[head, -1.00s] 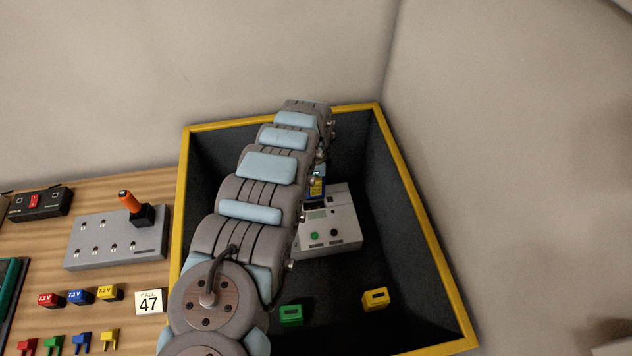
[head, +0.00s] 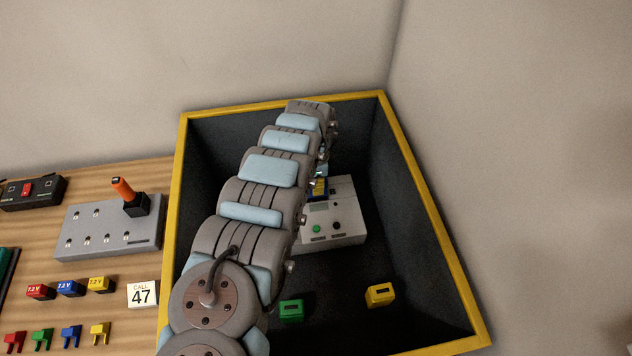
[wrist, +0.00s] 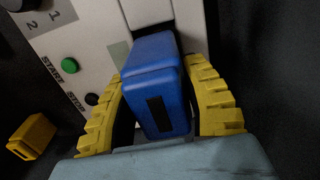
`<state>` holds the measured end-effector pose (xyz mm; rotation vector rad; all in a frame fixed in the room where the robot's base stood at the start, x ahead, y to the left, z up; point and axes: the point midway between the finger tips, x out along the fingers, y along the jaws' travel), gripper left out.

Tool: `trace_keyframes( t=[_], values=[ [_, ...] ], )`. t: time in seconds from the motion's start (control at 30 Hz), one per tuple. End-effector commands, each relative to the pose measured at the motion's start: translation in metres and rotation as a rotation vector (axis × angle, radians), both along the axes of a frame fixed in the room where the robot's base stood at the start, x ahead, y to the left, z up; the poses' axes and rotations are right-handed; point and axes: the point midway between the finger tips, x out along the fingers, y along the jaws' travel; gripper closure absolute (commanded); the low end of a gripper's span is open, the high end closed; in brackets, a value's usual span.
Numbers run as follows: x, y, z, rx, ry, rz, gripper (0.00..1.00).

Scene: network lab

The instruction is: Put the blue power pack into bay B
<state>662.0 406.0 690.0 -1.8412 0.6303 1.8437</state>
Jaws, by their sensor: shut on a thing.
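My gripper (wrist: 165,110) is shut on a blue power pack (wrist: 156,75), with a ridged yellow finger on either side of it. The pack has a dark rectangle on its near end. Its far end reaches a recess in the pale grey unit (wrist: 107,52); I cannot tell how far it is in. In the head view my gripper (head: 319,188) is at the upper left part of this unit (head: 345,222), partly hidden by my arm. No bay letters are readable. The wrist view shows a green START button, a black STOP button and the numbers 1 and 2.
The unit stands in a dark bin with a yellow rim (head: 425,205). A green block (head: 291,310) and a yellow block (head: 380,294) lie on its floor. On the wooden table at left are red, blue (head: 71,288) and yellow 7.2 V packs and a grey switch box (head: 100,232).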

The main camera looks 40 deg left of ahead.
Motion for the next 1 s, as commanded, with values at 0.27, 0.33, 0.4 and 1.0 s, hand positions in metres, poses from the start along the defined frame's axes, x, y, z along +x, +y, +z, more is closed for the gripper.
trace_keyframes(
  t=[0.27, 0.33, 0.4, 1.0],
  values=[
    [0.001, 0.0, -0.015, 0.001, -0.002, 0.0, 0.95],
    [0.001, 0.0, -0.017, 0.001, -0.002, 0.0, 0.95],
    [0.001, 0.0, -0.02, 0.001, -0.002, 0.0, 0.95],
    [0.001, 0.0, -0.038, 0.001, -0.001, -0.001, 0.95]
  ],
)
